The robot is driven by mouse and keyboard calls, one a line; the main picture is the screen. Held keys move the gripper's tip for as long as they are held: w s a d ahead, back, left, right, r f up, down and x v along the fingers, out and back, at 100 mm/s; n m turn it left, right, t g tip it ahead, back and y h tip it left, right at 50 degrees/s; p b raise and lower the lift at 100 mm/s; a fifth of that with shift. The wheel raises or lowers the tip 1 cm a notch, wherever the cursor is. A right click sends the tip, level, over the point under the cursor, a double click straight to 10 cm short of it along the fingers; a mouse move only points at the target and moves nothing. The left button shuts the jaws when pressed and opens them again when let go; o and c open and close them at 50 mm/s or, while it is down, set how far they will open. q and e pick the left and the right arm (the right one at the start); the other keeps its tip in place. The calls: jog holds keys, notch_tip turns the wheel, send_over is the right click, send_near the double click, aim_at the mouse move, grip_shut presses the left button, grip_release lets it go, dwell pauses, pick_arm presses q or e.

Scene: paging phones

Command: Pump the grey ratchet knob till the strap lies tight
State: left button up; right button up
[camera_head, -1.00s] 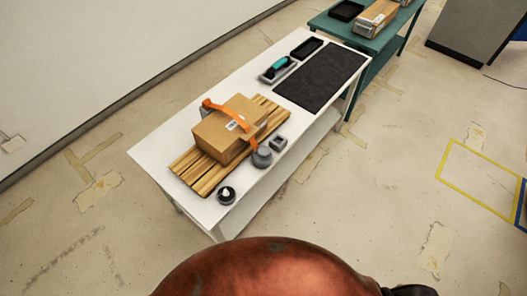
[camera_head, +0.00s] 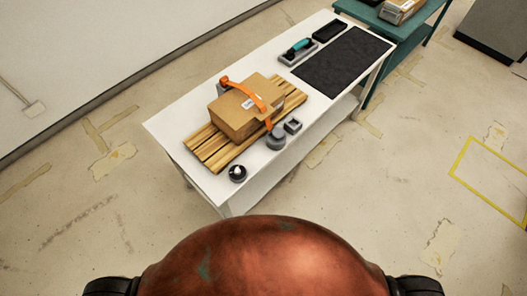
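The grey ratchet knob (camera_head: 276,138) stands at the front edge of the white table (camera_head: 172,124), beside the wooden slats (camera_head: 206,147). The orange strap (camera_head: 246,93) arches over a cardboard box (camera_head: 236,119) that rests on the slats. The strap's near end comes down by the knob. Its far end rises above the box's back edge, so it looks loose there. Neither of my grippers shows in this view.
A small dark round item (camera_head: 237,173) and a small grey square holder (camera_head: 293,126) stand near the table's front edge. A teal-handled tool (camera_head: 298,49), a black tray (camera_head: 329,30) and a dark mat (camera_head: 342,61) lie farther back. A green table (camera_head: 402,32) stands behind.

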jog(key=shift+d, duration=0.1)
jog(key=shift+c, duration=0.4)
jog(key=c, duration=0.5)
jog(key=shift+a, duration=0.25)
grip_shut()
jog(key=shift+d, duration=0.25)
